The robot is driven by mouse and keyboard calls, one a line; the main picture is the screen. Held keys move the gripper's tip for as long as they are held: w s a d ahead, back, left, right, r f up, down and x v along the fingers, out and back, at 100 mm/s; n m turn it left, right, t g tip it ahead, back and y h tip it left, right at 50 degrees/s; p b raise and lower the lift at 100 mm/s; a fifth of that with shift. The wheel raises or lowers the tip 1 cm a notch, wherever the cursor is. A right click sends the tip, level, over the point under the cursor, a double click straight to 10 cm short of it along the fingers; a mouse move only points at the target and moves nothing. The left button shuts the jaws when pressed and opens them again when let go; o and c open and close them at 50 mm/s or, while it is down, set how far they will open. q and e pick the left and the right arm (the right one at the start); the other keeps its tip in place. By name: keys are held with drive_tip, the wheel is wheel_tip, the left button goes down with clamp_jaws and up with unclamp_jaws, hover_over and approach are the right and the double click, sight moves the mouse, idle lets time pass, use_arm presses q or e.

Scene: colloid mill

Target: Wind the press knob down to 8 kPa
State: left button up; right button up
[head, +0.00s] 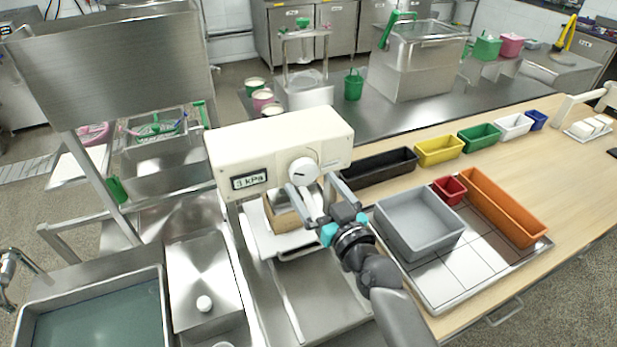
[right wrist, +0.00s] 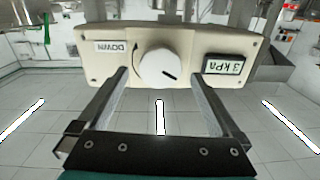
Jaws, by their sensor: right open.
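The press is a cream housing (head: 240,145) on a steel stand, with a round white knob (head: 303,171) on its front. Its display (head: 249,179) reads 3 kPa. My right gripper (head: 311,183) is open at the knob. In the right wrist view, the knob (right wrist: 160,68) shows between the two fingertips with a gap on each side, its dark mark slanting. I cannot tell how deep the fingers reach around it. That view is upside down and shows a DOWN label (right wrist: 112,47) and the display (right wrist: 221,66). My left gripper is out of view.
A tan block (head: 283,214) sits on a white plate under the press. A grey bin (head: 418,240), a small red bin (head: 450,189) and an orange tray (head: 503,207) stand on a tiled tray to the right. A steel sink (head: 95,310) lies to the left.

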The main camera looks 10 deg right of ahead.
sight(302, 170)
drive_tip(key=shift+x, duration=1.5)
drive_tip(key=shift+c, duration=0.2)
drive_tip(key=c, duration=1.2)
